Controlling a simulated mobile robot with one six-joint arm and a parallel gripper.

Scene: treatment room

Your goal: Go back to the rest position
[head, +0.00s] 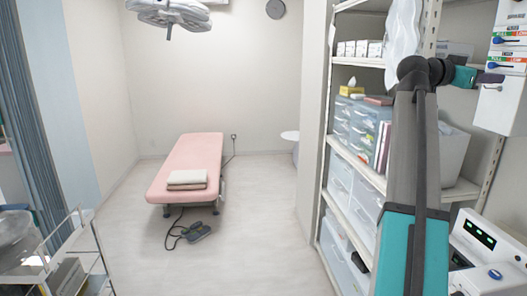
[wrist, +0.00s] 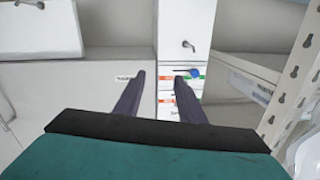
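My gripper (wrist: 161,78) shows in the wrist view with its two dark fingers apart and nothing between them. Beyond the fingertips is a white panel with coloured labels (wrist: 167,84) and a blue knob (wrist: 193,72). In the head view my arm rises at the right, and my gripper (head: 491,78) points right, close to a white wall unit (head: 503,106) with coloured labels. I cannot tell whether the fingers touch it.
A metal shelf rack (head: 337,128) with drawers and boxes stands beside my arm. A pink treatment bed (head: 180,152) with folded towels (head: 187,179) stands at the back. A metal trolley (head: 90,250) is at the lower left. The middle floor (head: 255,235) is clear.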

